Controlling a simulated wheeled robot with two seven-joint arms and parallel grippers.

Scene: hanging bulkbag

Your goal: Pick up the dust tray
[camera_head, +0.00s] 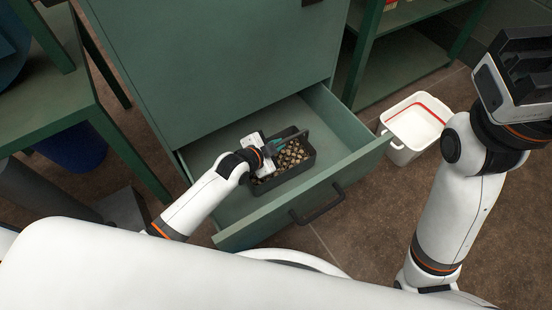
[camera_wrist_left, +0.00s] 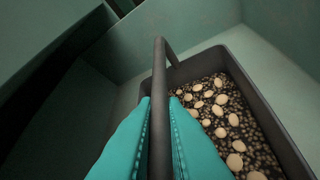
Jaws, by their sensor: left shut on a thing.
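The dust tray (camera_head: 288,181) is a dark open box with a bar handle, and it holds brown and tan pebble-like bits. It sits inside the open green drawer (camera_head: 345,165). My left gripper (camera_head: 274,148) reaches into the drawer over the tray's left part. In the left wrist view the teal fingers (camera_wrist_left: 160,135) of that gripper are shut on the tray's handle (camera_wrist_left: 160,75), one finger on each side of the bar. The tray's wall (camera_wrist_left: 265,105) shows to the right of the fingers. My right gripper (camera_head: 520,80) is raised at the upper right, far from the tray, and its fingertips are unclear.
The drawer belongs to a green cabinet (camera_head: 220,60) and has a dark front handle (camera_head: 318,205). A white bin (camera_head: 416,122) with a red stripe stands on the brown floor to the right. Green shelves stand on the left and at the back right.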

